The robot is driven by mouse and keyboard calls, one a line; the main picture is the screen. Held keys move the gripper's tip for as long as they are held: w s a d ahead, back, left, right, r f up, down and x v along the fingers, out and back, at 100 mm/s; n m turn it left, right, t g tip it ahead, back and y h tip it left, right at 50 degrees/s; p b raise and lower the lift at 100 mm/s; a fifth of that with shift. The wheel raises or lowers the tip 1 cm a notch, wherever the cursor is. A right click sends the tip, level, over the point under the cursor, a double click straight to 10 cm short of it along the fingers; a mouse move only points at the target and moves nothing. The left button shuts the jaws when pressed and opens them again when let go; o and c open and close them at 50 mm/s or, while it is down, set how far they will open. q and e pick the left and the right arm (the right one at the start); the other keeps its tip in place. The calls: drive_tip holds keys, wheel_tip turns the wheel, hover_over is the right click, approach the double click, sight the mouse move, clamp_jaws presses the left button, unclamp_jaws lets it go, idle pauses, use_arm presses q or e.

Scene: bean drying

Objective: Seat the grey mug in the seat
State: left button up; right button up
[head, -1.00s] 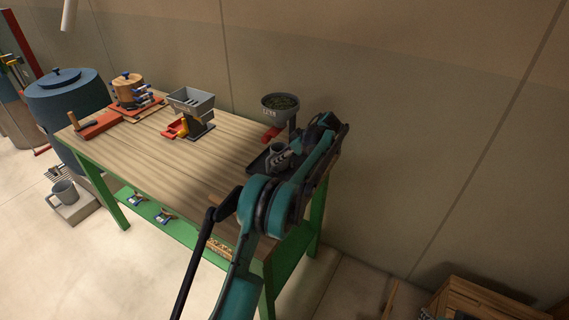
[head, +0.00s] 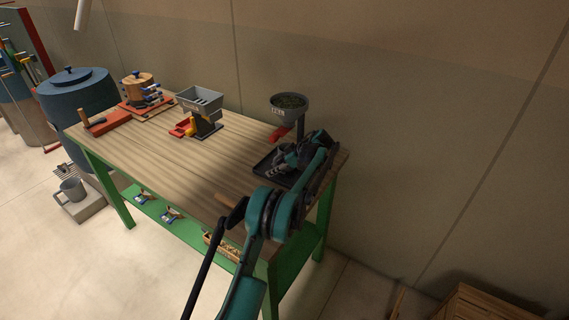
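My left gripper (head: 281,165) is far from that mug, low over the dark tray (head: 262,168) at the table's right end. A small grey cup-like shape (head: 289,154) shows beside the fingers, largely hidden by my arm; I cannot tell whether the gripper touches it. Whether the fingers are open or shut is unclear. I cannot clearly make out the seat. My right gripper is out of view.
The wooden table (head: 195,165) is bare in its middle. A grey hopper machine (head: 201,107), a wooden pot (head: 138,88) and a red board (head: 108,124) stand toward its back left. A wooden crate (head: 490,305) is at lower right.

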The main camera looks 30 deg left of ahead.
use_arm(q)
drive_tip(key=shift+r, duration=0.1)
clamp_jaws()
drive_tip(key=shift+r, duration=0.1)
